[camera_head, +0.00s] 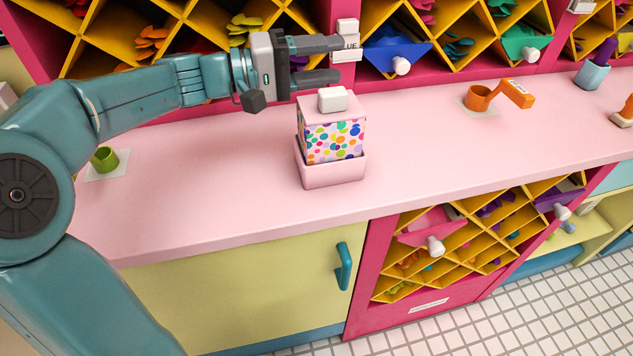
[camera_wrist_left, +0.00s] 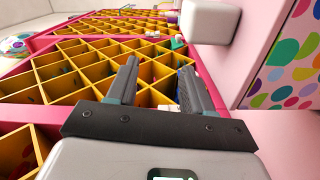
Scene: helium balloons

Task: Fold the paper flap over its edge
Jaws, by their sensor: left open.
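A box wrapped in polka-dot paper (camera_head: 332,142) sits in a pink tray (camera_head: 333,174) on the pink counter. The box has a plain pink top (camera_head: 318,112) with a white block (camera_head: 332,99) on it. In the left wrist view the dotted paper (camera_wrist_left: 292,60) is at the right edge and the white block (camera_wrist_left: 208,22) at the top. I cannot tell a separate paper flap from the box. My left gripper (camera_head: 335,61) is open and empty, just above and behind the white block, apart from it; its fingers also show in the left wrist view (camera_wrist_left: 158,72). My right gripper is out of view.
A green cup (camera_head: 104,159) stands at the left, and an orange cup with a handle (camera_head: 482,98) at the right. Yellow diamond shelves with a blue drawer (camera_head: 397,50) and a green drawer (camera_head: 524,44) back the counter.

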